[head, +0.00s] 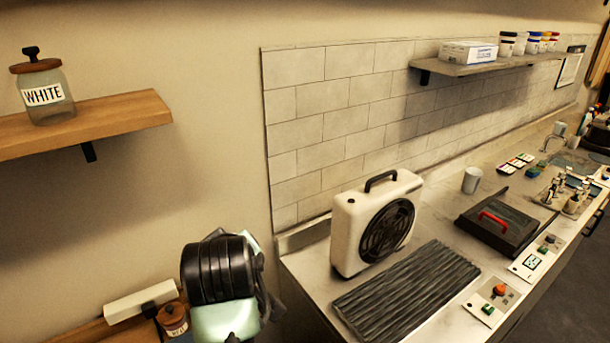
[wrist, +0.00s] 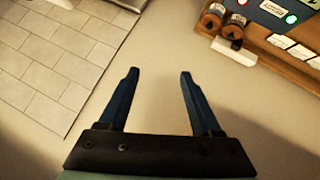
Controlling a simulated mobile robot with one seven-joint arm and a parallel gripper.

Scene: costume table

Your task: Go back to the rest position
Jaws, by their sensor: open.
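My gripper (wrist: 160,75) shows in the wrist view with its two dark blue fingers apart and nothing between them. Behind the fingers is a plain beige wall. In the head view my arm's black and pale green end part stands at the bottom, left of the counter, and the fingers cannot be made out there.
A white fan heater (head: 352,235) and a dark ribbed mat (head: 405,290) are on the counter at the right. A wooden shelf (head: 110,118) with a WHITE jar (head: 45,95) is at upper left. A small jar (head: 172,318) and a white block (head: 140,301) are close left of my arm.

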